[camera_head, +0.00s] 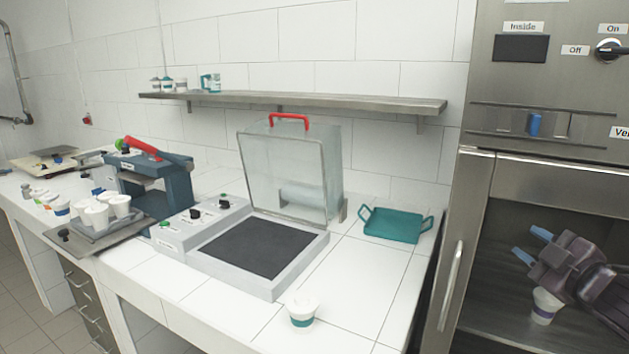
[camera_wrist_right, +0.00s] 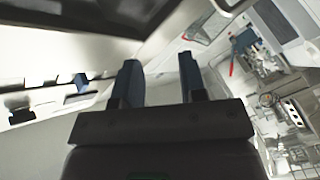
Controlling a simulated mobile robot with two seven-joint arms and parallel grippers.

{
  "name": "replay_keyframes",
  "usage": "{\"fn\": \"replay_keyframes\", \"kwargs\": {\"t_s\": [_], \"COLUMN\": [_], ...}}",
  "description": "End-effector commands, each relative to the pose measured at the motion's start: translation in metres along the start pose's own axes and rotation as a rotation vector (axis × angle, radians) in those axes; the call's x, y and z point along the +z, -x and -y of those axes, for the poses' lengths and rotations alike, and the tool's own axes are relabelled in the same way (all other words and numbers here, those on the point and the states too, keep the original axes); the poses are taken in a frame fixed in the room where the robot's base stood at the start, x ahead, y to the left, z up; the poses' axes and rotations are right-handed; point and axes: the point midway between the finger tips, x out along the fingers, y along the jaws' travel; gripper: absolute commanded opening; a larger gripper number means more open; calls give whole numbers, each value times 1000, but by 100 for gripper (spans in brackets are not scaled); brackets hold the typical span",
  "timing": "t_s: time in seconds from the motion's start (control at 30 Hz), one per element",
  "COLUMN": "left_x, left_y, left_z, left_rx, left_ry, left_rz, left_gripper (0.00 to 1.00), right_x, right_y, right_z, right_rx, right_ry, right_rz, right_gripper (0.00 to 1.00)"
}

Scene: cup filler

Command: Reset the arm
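My right gripper (camera_head: 531,244) is at the right of the head view, in front of the steel machine. Its two blue fingertips point left and stand apart with nothing between them. The right wrist view also shows the open, empty fingers (camera_wrist_right: 159,77) against a tilted view of the room. My left gripper is not in view.
The steel machine (camera_head: 563,174) has a vertical door handle (camera_head: 450,286). On the counter are a white cup (camera_head: 302,311), a teal tray (camera_head: 392,225), a clear-lidded device (camera_head: 225,262) with its lid raised, and a blue press (camera_head: 173,184) beside several cups. A shelf (camera_head: 330,102) runs above.

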Motion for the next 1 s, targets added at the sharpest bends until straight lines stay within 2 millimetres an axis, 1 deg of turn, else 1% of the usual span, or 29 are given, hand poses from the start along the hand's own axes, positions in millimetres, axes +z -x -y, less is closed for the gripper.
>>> {"fn": "replay_keyframes", "kwargs": {"t_s": [0.03, 0.07, 0.1, 0.17, 0.2, 0.27, 0.3, 0.37, 0.4, 0.47, 0.5, 0.57, 0.6, 0.63, 0.67, 0.7, 0.8, 0.9, 1.0], "left_x": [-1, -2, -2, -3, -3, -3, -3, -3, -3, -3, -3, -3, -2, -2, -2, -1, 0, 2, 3], "left_y": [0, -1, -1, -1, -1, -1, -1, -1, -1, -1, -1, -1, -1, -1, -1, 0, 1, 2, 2], "left_z": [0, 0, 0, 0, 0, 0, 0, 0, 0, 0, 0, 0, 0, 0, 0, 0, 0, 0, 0], "left_rx": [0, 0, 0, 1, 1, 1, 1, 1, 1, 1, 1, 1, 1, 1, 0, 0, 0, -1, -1], "left_ry": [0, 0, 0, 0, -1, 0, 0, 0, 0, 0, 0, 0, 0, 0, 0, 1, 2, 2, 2], "left_rz": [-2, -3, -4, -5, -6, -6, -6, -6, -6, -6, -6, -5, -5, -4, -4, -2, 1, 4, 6], "left_gripper": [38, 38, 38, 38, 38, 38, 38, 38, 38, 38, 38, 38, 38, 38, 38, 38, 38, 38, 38], "right_x": [17, 25, 36, 50, 60, 73, 81, 92, 98, 106, 111, 117, 121, 123, 124, 125, 124, 121, 120], "right_y": [4, 6, 9, 16, 21, 30, 37, 48, 56, 69, 78, 94, 104, 113, 122, 133, 162, 188, 210], "right_z": [25, 38, 55, 82, 100, 127, 145, 173, 192, 219, 238, 265, 283, 297, 310, 327, 366, 394, 411], "right_rx": [-14, -21, -29, -41, -48, -58, -65, -74, -81, -89, -95, -103, -108, -112, -115, -119, -125, -123, -120], "right_ry": [-48, -73, -104, -153, -185, -234, -267, -317, -353, -404, -440, -494, -531, -559, -588, -628, -725, -804, -850], "right_rz": [16, 26, 37, 58, 72, 98, 115, 144, 167, 201, 225, 267, 297, 319, 342, 372, 444, 505, 556], "right_gripper": [38, 38, 38, 38, 38, 38, 38, 38, 38, 38, 38, 38, 38, 38, 38, 38, 38, 38, 38]}}
